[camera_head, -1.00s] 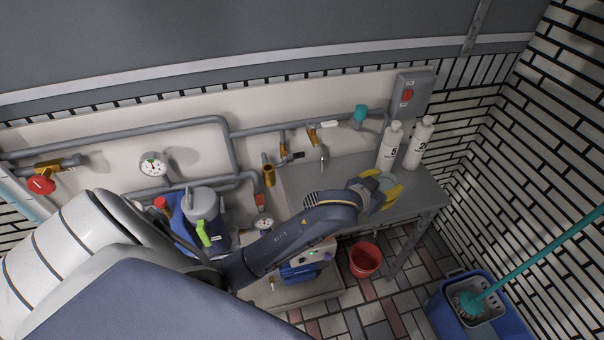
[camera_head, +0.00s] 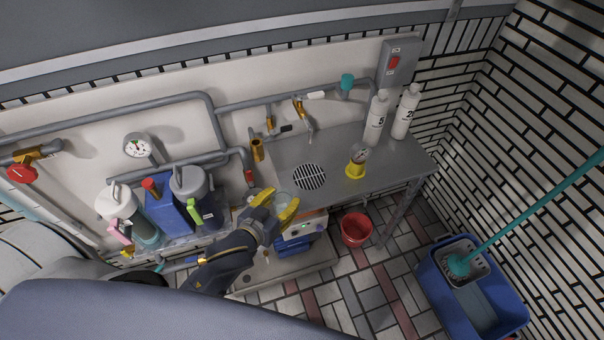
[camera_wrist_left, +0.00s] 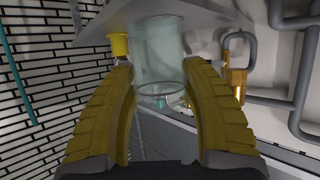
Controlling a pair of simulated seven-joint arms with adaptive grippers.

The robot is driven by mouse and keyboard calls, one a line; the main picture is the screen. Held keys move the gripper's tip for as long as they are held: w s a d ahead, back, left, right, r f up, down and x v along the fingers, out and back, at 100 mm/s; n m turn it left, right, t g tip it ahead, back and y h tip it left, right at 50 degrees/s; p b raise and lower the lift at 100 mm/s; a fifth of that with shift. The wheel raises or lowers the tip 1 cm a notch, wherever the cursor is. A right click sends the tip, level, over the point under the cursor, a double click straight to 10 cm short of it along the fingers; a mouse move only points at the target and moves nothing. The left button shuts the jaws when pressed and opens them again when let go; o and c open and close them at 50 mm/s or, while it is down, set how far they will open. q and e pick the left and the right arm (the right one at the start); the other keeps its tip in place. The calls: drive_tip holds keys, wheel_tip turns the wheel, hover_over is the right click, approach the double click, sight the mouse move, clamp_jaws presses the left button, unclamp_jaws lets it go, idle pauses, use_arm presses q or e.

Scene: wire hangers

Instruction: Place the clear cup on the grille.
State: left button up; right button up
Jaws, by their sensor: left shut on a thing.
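The clear cup (camera_wrist_left: 158,55) is between the yellow fingers of my left gripper (camera_wrist_left: 160,110) in the left wrist view, with a finger on each side. In the head view my left gripper (camera_head: 276,205) is shut on the cup (camera_head: 285,201), at the front left edge of the grey table. The grille (camera_head: 309,176) is a round, dark, slotted disc in the tabletop, behind and to the right of the gripper. It is bare. My right gripper is not in view.
A brass tap (camera_head: 257,150) and pipes lie left of the grille. Jugs (camera_head: 192,187) stand at left. A red bucket (camera_head: 355,228) is on the floor.

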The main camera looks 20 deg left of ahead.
use_arm(q)
drive_tip(key=shift+w+r+x, duration=0.25)
drive_tip(key=shift+r+x, duration=0.3)
drive_tip(key=shift+x, duration=2.35)
drive_tip(key=shift+w+r+x, duration=0.25)
drive_tip(key=shift+r+x, duration=0.35)
drive_tip(key=shift+x, duration=2.35)
drive_tip(key=shift+w+r+x, duration=0.25)
drive_tip(key=shift+r+x, duration=0.3)
drive_tip(key=shift+x, duration=2.35)
drive_tip(key=o, duration=0.9)
drive_tip(key=shift+f, duration=0.1)
drive_tip(key=v, duration=1.2)
